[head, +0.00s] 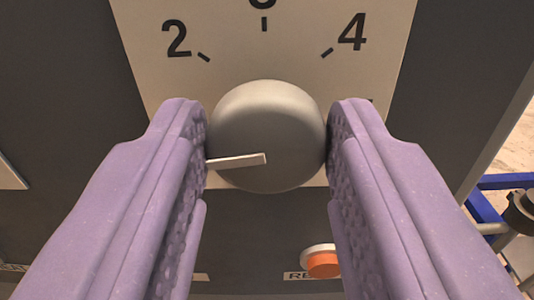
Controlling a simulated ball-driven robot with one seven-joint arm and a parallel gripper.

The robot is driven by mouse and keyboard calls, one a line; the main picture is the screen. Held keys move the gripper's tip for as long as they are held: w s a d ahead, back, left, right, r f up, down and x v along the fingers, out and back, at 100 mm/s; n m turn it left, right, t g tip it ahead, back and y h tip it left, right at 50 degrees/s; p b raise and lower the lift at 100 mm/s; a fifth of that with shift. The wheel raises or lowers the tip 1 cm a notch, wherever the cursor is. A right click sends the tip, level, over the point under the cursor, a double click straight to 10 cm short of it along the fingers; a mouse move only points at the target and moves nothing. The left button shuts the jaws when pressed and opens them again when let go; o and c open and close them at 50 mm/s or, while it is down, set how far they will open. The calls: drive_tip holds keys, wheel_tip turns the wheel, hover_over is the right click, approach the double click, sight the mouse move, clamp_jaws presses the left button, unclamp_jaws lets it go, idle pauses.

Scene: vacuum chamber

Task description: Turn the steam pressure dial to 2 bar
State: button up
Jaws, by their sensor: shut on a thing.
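The steam pressure dial (268,115) is a round grey knob in the middle of the head view, on a pale scale plate (225,70). Its white pointer line (237,160) points left and slightly down, below the 2 mark (203,57). The 2 and 4 are readable; the numeral between them is cut off at the top edge. My gripper (267,137) has purple fingers on the left and right sides of the knob, shut on it. The left finger hides the plate where the pointer aims.
An orange button (323,264) with a pale collar sits below the dial on the dark panel (60,80), close to my right finger. A partly hidden label is beside it. A blue frame (485,205) and dark round part (520,212) show at the right edge.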

drive_tip(key=m+b, duration=0.2)
drive_tip(key=b, duration=0.1)
drive_tip(key=m+b, duration=0.2)
drive_tip(key=b, duration=0.1)
drive_tip(key=shift+d+f, duration=0.1)
drive_tip(key=shift+f, duration=0.2)
drive_tip(key=m+b, duration=0.4)
drive_tip(key=shift+r+m+b, duration=0.1)
drive_tip(key=shift+m+b, duration=0.35)
drive_tip(key=shift+m, duration=0.15)
drive_tip(key=shift+r, duration=0.1)
drive_tip(key=o, duration=1)
drive_tip(key=shift+o, duration=0.2)
drive_tip(key=s, duration=0.7)
drive_tip(key=shift+s, duration=0.4)
